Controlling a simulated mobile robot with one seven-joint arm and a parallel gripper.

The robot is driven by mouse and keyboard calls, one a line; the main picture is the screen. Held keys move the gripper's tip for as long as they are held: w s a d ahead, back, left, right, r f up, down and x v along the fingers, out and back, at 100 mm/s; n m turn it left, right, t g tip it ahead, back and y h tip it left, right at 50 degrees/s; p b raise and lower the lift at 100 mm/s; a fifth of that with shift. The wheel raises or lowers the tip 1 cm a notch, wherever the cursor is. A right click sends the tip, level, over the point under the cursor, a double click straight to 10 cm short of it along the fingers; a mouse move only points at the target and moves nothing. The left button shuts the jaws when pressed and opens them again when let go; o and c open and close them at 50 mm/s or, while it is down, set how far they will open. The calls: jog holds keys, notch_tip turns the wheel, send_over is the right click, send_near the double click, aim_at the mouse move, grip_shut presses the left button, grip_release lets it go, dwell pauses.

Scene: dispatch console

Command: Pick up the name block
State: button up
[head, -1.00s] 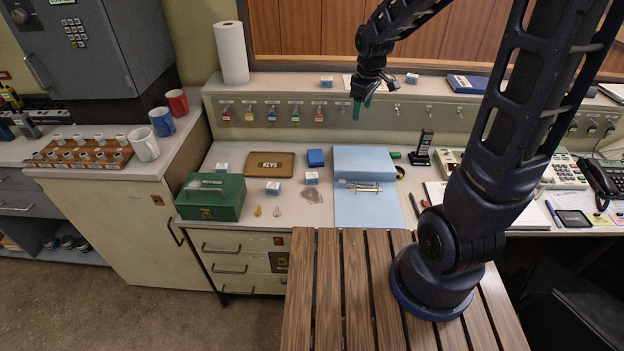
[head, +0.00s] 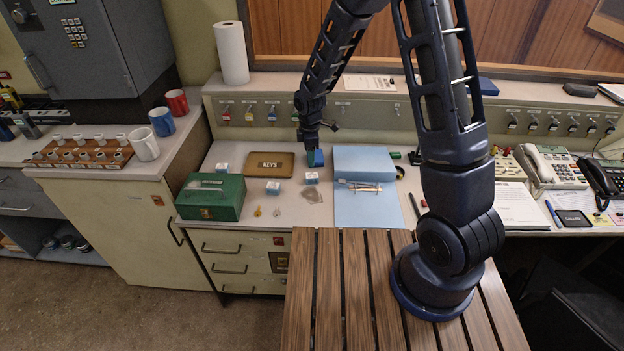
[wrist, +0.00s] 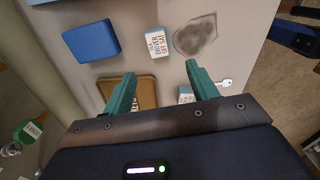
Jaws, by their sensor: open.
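Three small white-and-blue blocks lie on the desk; I cannot tell which is the name block. One (head: 311,177) lies between the blue box and a grey patch, and in the wrist view this block (wrist: 158,44) shows printed text, partly legible as "driver off sat". A second block (head: 273,187) is partly hidden by a finger in the wrist view (wrist: 186,92). The third (head: 222,168) is left of the KEYS tray. My gripper (head: 313,150) is open and empty above the desk, its green fingertips (wrist: 161,70) apart, with the printed block just beyond them in the wrist view.
The blue box (head: 318,160), KEYS tray (head: 270,173), grey patch (head: 313,196) and green cash box (head: 210,197) surround the blocks. A light-blue folder (head: 367,208) lies to the right. The key-hook panel (head: 260,103) rises behind. Small keys (head: 258,211) lie in front.

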send_over(312, 175)
jog(key=f, duration=0.5)
jog(key=shift+s+a, duration=0.25)
jog(key=shift+w+d+f, duration=0.1)
jog(key=shift+d+f, duration=0.05)
jog(key=shift+f, duration=1.2)
jog(key=shift+w+d+f, duration=0.1)
jog(key=shift+f, duration=1.2)
jog(key=c, duration=1.1)
jog(key=shift+o, duration=0.2)
jog(key=shift+r, duration=0.1)
notch_tip(312, 175, up, 20)
jog(key=w+a+r, duration=0.4)
jog(key=w+r, duration=0.2)
jog(key=w, duration=0.5)
jog(key=w+a+r, duration=0.4)
jog(key=w+r, duration=0.2)
jog(key=w, duration=0.4)
jog(key=w+d+r+m, duration=0.1)
jog(key=w+r, duration=1.2)
jog(key=w, duration=0.1)
jog(key=shift+w+m, duration=0.3)
jog(key=shift+m, duration=0.1)
